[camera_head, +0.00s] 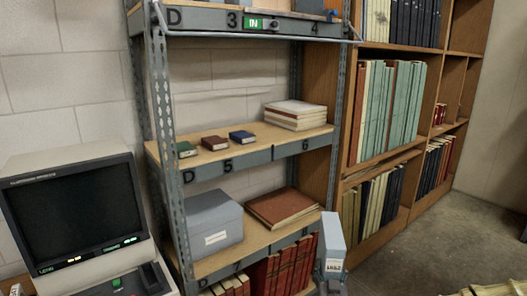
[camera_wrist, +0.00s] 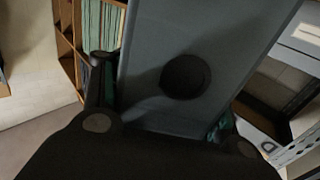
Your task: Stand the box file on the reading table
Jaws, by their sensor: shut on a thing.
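The box file (camera_head: 333,240) is grey-blue with a white label low on its face. It is held upright, slightly tilted, in front of the right end of the metal shelving. My gripper (camera_head: 331,287) is below it at the bottom edge and is shut on its lower part. In the wrist view the box file (camera_wrist: 215,50) fills the middle, with a round dark hole, between the two dark fingers. I cannot make out the reading table in either view.
The metal shelving (camera_head: 222,155) holds a grey box (camera_head: 213,225), a brown folder (camera_head: 284,207), small books and red volumes. A wooden bookcase (camera_head: 375,160) stands behind, right. A microfilm reader (camera_head: 78,215) stands left. Floor (camera_head: 455,235) shows at right, with a pale object (camera_head: 495,289) at the bottom edge.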

